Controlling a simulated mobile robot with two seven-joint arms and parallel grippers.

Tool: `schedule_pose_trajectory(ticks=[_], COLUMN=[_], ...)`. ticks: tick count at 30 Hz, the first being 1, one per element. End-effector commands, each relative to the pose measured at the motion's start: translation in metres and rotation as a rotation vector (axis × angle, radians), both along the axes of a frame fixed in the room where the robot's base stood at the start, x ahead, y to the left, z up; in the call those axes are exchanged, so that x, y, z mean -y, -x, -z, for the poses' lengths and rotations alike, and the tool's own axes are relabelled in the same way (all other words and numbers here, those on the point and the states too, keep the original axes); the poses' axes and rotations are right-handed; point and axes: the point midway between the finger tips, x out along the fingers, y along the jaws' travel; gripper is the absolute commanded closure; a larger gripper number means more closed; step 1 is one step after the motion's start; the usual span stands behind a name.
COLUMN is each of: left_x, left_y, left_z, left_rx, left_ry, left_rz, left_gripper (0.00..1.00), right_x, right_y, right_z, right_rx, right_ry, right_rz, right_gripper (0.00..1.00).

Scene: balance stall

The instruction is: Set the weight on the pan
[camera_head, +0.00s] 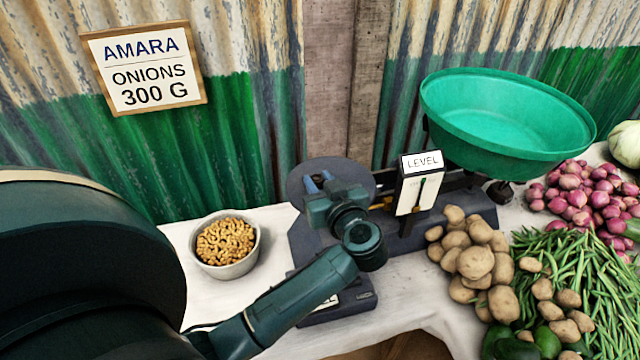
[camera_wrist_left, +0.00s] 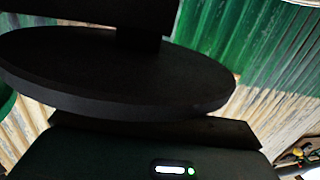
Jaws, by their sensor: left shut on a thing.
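The balance's dark round pan (camera_head: 298,178) is at the left end of the scale, partly hidden by my left gripper. In the left wrist view a dark disc, seemingly the pan (camera_wrist_left: 110,75), fills the upper part close to the camera. Whether the weight touches the pan cannot be told. My right gripper is not in view.
The scale's LEVEL pointer box (camera_head: 418,184) and green bowl (camera_head: 505,120) stand right of the pan. A bowl of walnuts (camera_head: 224,246) is at left. Potatoes (camera_head: 474,262), beans (camera_head: 580,275) and onions (camera_head: 580,200) crowd the right. A sign (camera_head: 145,66) reads AMARA ONIONS 300 G.

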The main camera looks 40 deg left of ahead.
Motion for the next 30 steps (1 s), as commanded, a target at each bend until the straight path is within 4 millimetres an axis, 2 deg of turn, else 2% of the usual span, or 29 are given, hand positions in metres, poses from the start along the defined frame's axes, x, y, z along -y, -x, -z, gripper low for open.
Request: schedule_pose_trajectory(ticks=[12,13,20,30], left_x=[-0.0001,-0.0002,-0.0001,0.0003], left_y=[-0.0001,-0.0001,-0.0002,-0.0003], left_z=[0.005,0.0049,0.0047,0.0], left_rx=[0.0,0.001,0.001,0.001], left_ry=[0.0,0.001,0.001,0.0], left_rz=[-0.001,0.0,0.0,0.001], left_gripper=[0.96,0.72,0.53,0.53], right_x=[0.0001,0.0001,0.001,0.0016], right_y=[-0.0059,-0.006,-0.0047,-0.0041], right_z=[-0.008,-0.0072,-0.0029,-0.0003], right_rx=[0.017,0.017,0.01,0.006], right_ry=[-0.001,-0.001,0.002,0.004], right_rz=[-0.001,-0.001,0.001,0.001], right_gripper=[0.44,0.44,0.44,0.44])
